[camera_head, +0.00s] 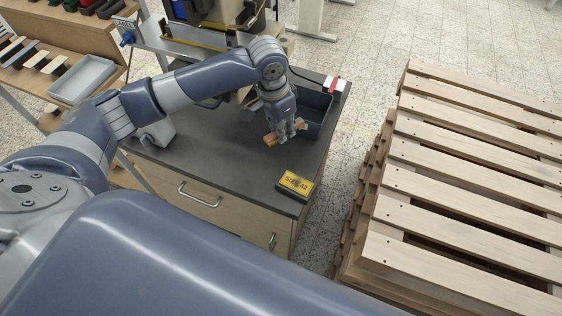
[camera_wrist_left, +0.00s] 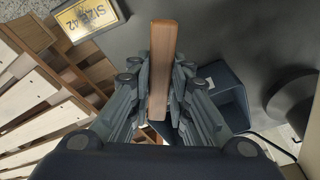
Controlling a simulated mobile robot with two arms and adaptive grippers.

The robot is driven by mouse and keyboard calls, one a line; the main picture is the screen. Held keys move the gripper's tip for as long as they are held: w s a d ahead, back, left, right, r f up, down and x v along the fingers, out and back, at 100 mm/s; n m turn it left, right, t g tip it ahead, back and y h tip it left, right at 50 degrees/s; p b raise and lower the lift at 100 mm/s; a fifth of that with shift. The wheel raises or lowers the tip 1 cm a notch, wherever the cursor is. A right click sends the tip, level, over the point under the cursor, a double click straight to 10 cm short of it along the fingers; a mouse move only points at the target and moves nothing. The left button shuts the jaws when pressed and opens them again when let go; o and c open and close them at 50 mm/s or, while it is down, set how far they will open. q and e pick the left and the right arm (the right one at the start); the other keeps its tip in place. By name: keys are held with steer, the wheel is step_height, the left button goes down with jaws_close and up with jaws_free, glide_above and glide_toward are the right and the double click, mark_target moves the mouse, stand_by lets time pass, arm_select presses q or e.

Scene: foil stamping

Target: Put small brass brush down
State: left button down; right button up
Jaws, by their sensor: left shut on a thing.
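My left gripper (camera_head: 285,132) is shut on the small brass brush, whose wooden body (camera_head: 270,140) shows as a short orange-brown block just at the fingers. In the left wrist view the brush (camera_wrist_left: 163,65) is a long brown wooden bar held upright in the picture between the two fingers of the left gripper (camera_wrist_left: 160,90). Its bristles are not visible. The gripper is over the dark worktop (camera_head: 225,150), in front of a grey-blue bin (camera_head: 318,112). I cannot tell whether the brush touches the worktop. My right gripper is not in view.
A yellow-faced block marked SIZE 42 (camera_head: 296,184) lies near the worktop's front right corner. Wooden pallets (camera_head: 470,180) stand to the right across a strip of floor. A grey tray (camera_head: 83,80) sits on the shelf at left. The worktop's front middle is clear.

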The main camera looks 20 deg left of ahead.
mark_target(281, 154)
arm_select(q)
steer(key=shift+w+a+f+n+b, duration=0.15)
steer(key=shift+a+n+b, duration=0.25)
steer(key=shift+n, duration=0.4)
steer(key=shift+a+f, duration=0.1)
steer(key=shift+f, duration=0.1)
step_height(281, 154, down, 9)
steer(key=shift+f, duration=0.15)
steer(key=c, duration=1.5)
jaws_free()
steer(key=shift+f, duration=0.15)
steer(key=r, duration=0.4)
steer(key=s+r, duration=0.1)
steer(key=r, duration=0.7)
steer(key=shift+s+a+r, duration=0.1)
steer(key=shift+s+a, duration=0.2)
steer(key=shift+s, duration=0.1)
